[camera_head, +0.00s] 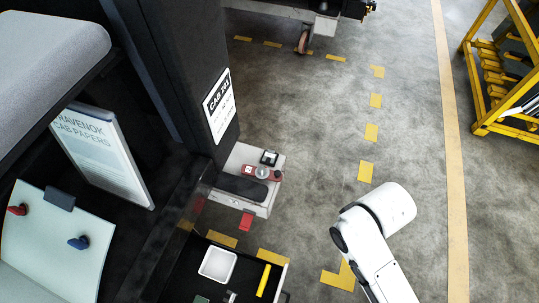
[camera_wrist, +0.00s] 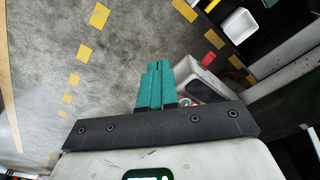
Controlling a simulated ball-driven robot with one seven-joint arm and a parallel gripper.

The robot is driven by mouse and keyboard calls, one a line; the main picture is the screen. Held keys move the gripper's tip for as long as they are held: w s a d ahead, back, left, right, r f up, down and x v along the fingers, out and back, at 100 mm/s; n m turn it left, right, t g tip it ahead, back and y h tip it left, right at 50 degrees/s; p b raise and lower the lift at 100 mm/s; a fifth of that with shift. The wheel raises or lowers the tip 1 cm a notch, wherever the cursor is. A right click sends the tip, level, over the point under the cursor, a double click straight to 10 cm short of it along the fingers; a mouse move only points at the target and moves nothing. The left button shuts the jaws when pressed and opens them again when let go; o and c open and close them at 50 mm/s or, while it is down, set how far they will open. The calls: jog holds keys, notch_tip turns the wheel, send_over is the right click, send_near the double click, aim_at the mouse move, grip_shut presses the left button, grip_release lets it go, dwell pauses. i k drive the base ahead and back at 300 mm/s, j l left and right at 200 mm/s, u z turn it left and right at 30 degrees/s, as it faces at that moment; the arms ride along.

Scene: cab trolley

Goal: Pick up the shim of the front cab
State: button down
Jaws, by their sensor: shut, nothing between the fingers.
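My gripper (camera_wrist: 158,66) shows in the wrist view as two teal fingers pressed together, with nothing between them. The fingers are out of sight in the head view, where only a white part of my arm shows at the lower right. The front cab (camera_head: 205,70) is the dark structure on the left, with a "CAB 201" sign (camera_head: 219,105) on its post. I cannot make out which item is the shim. A small red piece (camera_head: 246,221) shows beside the pale box (camera_head: 260,208) at the post's foot; it also shows in the wrist view (camera_wrist: 209,62).
A red and grey device (camera_head: 262,172) lies on the pale box. An open dark drawer below holds a white dish (camera_head: 217,264) and a yellow stick (camera_head: 263,280). Cab papers (camera_head: 100,150) stand at left. A yellow rack (camera_head: 490,125) stands far right. Open floor lies between.

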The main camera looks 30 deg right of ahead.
aim_at(271, 154)
jog(key=i+l, duration=0.15)
jog(key=l, duration=0.15)
jog(key=i+l, duration=0.2)
jog(key=l, duration=0.15)
jog(key=i+l+u, duration=0.1)
jog(key=l, duration=0.2)
jog(key=i+l, duration=0.2)
jog(key=l, duration=0.15)
jog(key=i+l, duration=0.15)
jog(key=l, duration=0.2)
jog(key=i+l+u, duration=0.1)
jog(key=i+l, duration=0.1)
jog(key=l, duration=0.1)
